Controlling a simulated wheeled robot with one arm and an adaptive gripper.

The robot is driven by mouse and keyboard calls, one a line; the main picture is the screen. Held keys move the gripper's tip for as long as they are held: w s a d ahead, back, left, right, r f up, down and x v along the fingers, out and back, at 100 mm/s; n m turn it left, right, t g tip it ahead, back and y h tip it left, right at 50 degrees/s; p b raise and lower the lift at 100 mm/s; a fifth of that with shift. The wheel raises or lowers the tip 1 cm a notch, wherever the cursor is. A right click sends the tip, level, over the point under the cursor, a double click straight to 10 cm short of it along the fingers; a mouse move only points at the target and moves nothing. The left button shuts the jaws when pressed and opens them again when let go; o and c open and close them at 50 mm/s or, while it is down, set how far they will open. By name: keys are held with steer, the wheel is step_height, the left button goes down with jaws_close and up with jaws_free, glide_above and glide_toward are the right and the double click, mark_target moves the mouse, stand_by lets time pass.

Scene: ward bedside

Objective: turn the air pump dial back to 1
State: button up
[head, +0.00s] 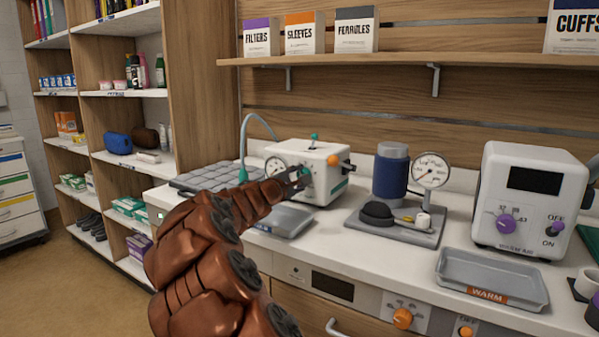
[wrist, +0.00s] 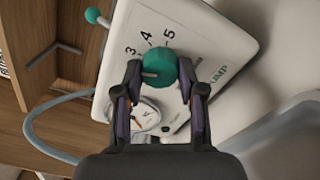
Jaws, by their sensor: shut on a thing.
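The air pump (head: 318,155) is a white box on the counter with a gauge, a green-topped lever on top and an orange knob. Its teal dial (wrist: 160,68) shows in the wrist view, with the printed numbers 3, 4 and 5 around it. The dark line on the dial points left in that view, below the 3. My gripper (wrist: 160,88) is shut on the dial, one finger on each side. The left finger hides the panel where lower numbers could be. In the head view my gripper (head: 296,180) is at the pump's front and covers much of the dial.
A grey tray (head: 283,222) lies below the pump front. A grey padded mat (head: 208,178) is left of the pump. A gauge stand (head: 390,218) with a blue cylinder stands to the right, then a warmer (head: 525,205) and its tray (head: 490,285). A shelf (head: 400,60) runs above.

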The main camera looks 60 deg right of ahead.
steer(key=n+p, duration=1.2)
steer(key=p, duration=0.2)
steer(key=shift+p, duration=0.3)
steer(key=o, duration=1.1)
steer(key=shift+o, duration=0.2)
steer(key=a, duration=1.2)
steer(key=shift+s, duration=0.3)
